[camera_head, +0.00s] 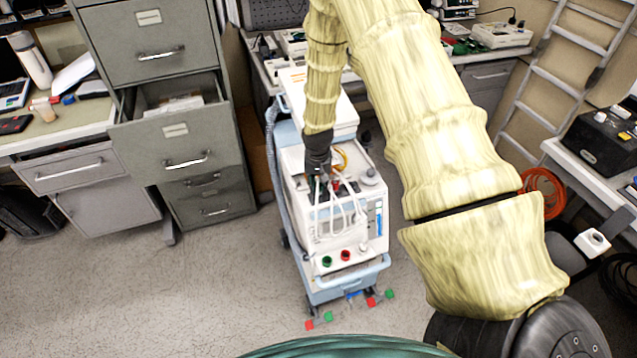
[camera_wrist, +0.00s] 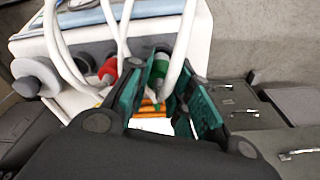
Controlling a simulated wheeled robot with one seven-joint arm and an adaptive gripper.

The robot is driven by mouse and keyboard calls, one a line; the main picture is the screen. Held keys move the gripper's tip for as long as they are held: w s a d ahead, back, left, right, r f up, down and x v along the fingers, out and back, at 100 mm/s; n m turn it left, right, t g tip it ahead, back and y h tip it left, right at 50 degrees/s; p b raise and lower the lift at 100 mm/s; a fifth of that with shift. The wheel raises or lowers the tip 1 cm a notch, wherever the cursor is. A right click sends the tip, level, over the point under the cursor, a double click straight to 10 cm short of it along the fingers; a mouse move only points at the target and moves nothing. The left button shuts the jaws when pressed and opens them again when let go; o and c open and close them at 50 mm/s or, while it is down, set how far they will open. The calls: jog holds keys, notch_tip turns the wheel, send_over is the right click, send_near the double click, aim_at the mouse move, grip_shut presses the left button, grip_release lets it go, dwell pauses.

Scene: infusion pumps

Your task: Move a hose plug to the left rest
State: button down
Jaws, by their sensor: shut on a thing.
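The infusion pump cart (camera_head: 322,240) stands on the floor in the middle of the head view, with white hoses (camera_head: 337,212) looping over its front. My gripper (camera_head: 318,172) points down at the cart's top. In the wrist view, a green hose plug (camera_wrist: 160,68) on a white hose sits between the teal-padded fingers of my gripper (camera_wrist: 162,92), which is shut on it. A red hose plug (camera_wrist: 108,70) is beside it, outside the fingers. The fingers partly hide the green plug. I cannot tell which part is the left rest.
A round grey knob (camera_wrist: 36,76) is on the pump's top. Green (camera_head: 327,262) and red (camera_head: 346,255) ports are on its front. A filing cabinet (camera_head: 180,130) with an open drawer stands at left, a ladder (camera_head: 560,80) at right. The floor at front left is clear.

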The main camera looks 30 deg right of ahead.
jog(key=shift+f+b, duration=0.35)
jog(key=shift+f, duration=0.4)
jog(key=c, duration=1.2)
grip_release()
jog(key=shift+r, duration=0.15)
jog(key=r, duration=0.7)
jog(key=s+r, duration=0.1)
jog(key=r, duration=0.3)
jog(key=shift+a+r, duration=0.35)
jog(key=shift+a, duration=0.05)
